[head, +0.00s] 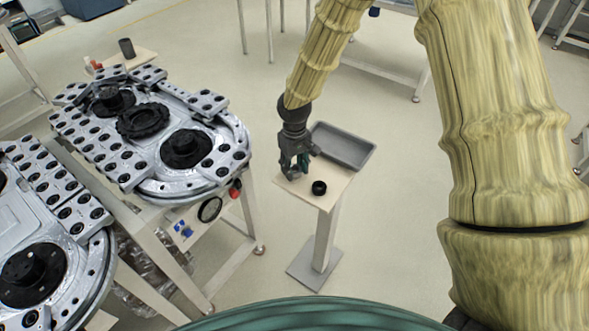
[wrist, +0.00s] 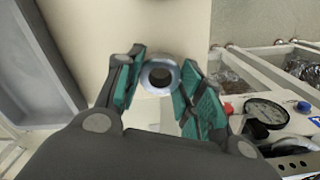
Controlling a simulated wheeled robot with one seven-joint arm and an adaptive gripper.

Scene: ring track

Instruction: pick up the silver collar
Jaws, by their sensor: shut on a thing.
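The silver collar (wrist: 160,63) is a small metal ring with a dark round hole. In the wrist view it sits between the green-padded fingertips of my gripper, with a pad against each side. My gripper (head: 295,170) points down at the small pedestal table (head: 335,195) in the head view, near its left side. It is shut on the collar. In the head view the fingers hide the collar, and I cannot tell whether it still touches the tabletop.
A black ring (head: 319,188) lies on the pedestal top, right of my gripper. A grey tray (head: 342,147) is just behind. A bench with a metal plate and black hubs (head: 185,150) stands left, with a gauge (head: 210,209) below.

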